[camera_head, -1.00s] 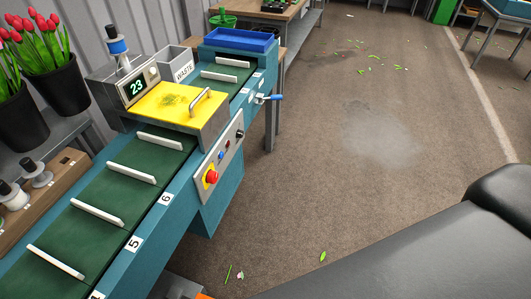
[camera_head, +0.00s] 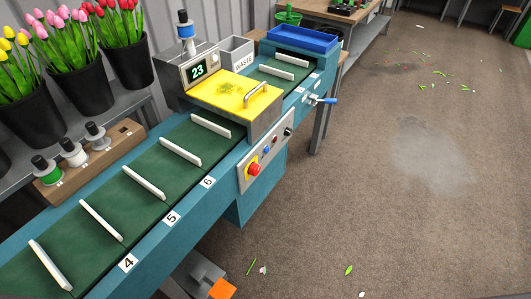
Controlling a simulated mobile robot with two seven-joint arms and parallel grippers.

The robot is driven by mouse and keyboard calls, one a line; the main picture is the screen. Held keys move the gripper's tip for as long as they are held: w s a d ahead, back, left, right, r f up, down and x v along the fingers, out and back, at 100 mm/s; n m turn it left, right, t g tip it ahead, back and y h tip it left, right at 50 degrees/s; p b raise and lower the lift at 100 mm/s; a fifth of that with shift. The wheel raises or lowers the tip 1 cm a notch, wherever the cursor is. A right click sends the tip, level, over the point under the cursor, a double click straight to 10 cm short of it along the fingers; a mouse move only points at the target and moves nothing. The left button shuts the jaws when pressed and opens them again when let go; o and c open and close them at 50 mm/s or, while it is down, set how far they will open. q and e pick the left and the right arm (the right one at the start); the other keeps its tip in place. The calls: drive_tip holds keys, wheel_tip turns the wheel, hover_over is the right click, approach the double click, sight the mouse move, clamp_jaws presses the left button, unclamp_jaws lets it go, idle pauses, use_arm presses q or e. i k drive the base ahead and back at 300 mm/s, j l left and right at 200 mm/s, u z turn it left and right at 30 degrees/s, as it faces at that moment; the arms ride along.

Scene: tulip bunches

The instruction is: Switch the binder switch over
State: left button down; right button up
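The binder machine (camera_head: 236,101) has a yellow lid with a metal handle and a display reading 23. Its side control panel (camera_head: 266,159) carries a red button on a yellow plate (camera_head: 254,169), a small blue button (camera_head: 266,153), a small red part (camera_head: 275,138) and a black knob or switch (camera_head: 288,131). Which of these is the binder switch, and its setting, I cannot tell at this size. A blue-handled lever (camera_head: 323,100) sticks out of the side farther along. Neither gripper is in view.
The green conveyor (camera_head: 150,207) with white dividers runs to the lower left. Tulip buckets (camera_head: 81,82) and a spool rack (camera_head: 90,161) stand along the left. A grey WASTE bin (camera_head: 237,54) and blue tray (camera_head: 303,39) are behind. An orange-and-grey object (camera_head: 222,289) sits low in front. Floor at right is open.

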sight(254, 168)
drive_tip(key=l+u, duration=0.1)
drive_tip(key=u, duration=0.65)
drive_tip(key=i+l+u, duration=0.1)
drive_tip(key=l+u, duration=1)
drive_tip(key=l, duration=0.65)
drive_tip(key=k+l, duration=0.1)
drive_tip(key=l, duration=1.2)
drive_tip(key=k+l+u, duration=0.1)
drive_tip(key=l, duration=0.55)
